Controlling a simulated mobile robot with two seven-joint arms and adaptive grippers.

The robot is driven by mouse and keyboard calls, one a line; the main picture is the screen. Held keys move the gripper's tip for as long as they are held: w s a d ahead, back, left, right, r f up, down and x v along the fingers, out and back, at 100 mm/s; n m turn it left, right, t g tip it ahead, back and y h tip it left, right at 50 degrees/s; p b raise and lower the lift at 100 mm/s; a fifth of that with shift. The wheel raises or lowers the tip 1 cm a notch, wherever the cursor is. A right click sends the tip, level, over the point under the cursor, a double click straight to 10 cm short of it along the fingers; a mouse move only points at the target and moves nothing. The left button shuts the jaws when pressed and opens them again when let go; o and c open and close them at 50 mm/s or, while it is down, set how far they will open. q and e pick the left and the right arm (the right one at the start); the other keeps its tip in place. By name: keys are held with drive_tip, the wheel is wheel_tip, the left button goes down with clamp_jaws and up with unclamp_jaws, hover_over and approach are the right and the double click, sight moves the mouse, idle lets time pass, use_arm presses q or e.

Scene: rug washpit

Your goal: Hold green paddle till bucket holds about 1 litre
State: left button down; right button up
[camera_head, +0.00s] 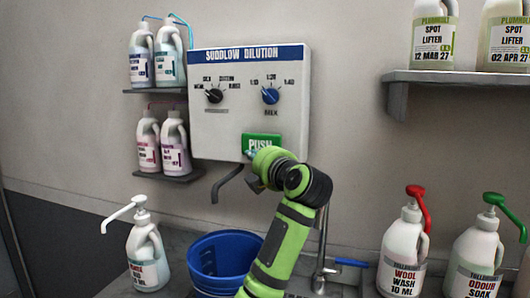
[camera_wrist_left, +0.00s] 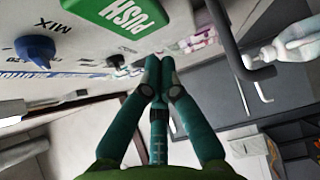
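The green paddle (camera_head: 262,142), marked PUSH, is at the lower right of the white dilution panel (camera_head: 225,125). It also shows at the top of the left wrist view (camera_wrist_left: 118,14). My left gripper (camera_head: 251,156) is at the paddle's lower left edge in the head view. In the wrist view its fingers (camera_wrist_left: 158,68) are together and empty, with their tips beside the paddle; I cannot tell whether they touch it. The blue bucket (camera_head: 222,241) stands below the panel's dark spout (camera_head: 226,184). No stream shows, and my arm covers its right side. The water level cannot be made out. My right gripper is not in view.
A white pump bottle (camera_head: 147,262) stands left of the bucket. A tap with a blue lever (camera_head: 350,263) is behind my arm. Wool wash (camera_head: 403,262) and odour soak (camera_head: 473,262) bottles stand at right. Wall shelves (camera_head: 455,77) hold more bottles.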

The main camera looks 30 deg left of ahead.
sight(253, 148)
use_arm(q)
drive_tip(key=w, duration=0.1)
drive_tip(key=w+p, duration=0.1)
drive_tip(key=w, duration=0.1)
drive_tip(key=shift+w+a, duration=0.2)
drive_tip(key=shift+w, duration=0.05)
drive_tip(key=shift+a, duration=0.1)
drive_tip(key=shift+w, duration=0.1)
